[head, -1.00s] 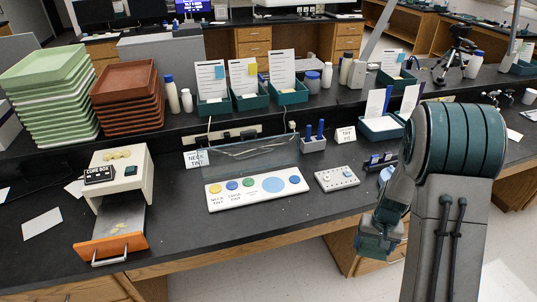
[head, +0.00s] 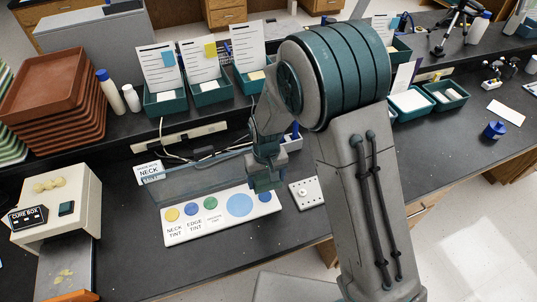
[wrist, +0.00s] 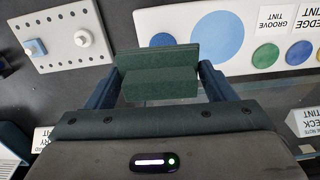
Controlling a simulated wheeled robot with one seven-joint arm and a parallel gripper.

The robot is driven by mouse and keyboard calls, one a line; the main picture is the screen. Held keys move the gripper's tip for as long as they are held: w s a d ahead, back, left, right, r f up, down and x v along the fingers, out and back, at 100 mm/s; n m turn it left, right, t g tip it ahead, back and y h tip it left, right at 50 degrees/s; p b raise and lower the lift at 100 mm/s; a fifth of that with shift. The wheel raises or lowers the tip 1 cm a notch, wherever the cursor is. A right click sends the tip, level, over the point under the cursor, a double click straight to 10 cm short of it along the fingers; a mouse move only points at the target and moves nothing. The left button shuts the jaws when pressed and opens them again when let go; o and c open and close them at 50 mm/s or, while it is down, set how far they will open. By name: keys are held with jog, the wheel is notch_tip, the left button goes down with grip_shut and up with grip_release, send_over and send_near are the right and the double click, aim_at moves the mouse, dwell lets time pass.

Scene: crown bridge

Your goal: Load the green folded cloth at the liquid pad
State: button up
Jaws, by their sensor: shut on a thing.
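My gripper (wrist: 160,84) is shut on the green folded cloth (wrist: 160,86), a dark green stepped piece between the fingers in the wrist view. In the head view my gripper (head: 265,182) is above the right part of a white pad strip (head: 190,236). The strip bears yellow, blue and green spots, a large light blue circle (head: 240,205) and a smaller blue spot (head: 265,197) at its right end. In the wrist view the small blue spot (wrist: 162,40) shows just beyond the cloth, partly covered. No label naming a liquid pad is readable.
A white panel with knobs (head: 304,193) lies right of the strip. A clear upright screen (head: 195,180) and a neck sign (head: 150,172) stand behind it. A cure box (head: 65,205) is at left. Teal card bins (head: 210,92) line the raised shelf.

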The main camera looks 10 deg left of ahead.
aim_at(265, 196)
jog(key=shift+a+f, duration=0.15)
jog(key=shift+a, duration=0.05)
jog(key=shift+s+a+f+b, duration=0.1)
jog(key=shift+f+b, duration=0.45)
jog(key=shift+b, duration=0.05)
jog(key=shift+f+b, duration=1.4)
jog(key=shift+f, duration=0.85)
jog(key=shift+f+b, duration=0.5)
jog(key=shift+f, duration=0.1)
jog(key=shift+r+p, duration=2.25)
jog(key=shift+r, duration=1.4)
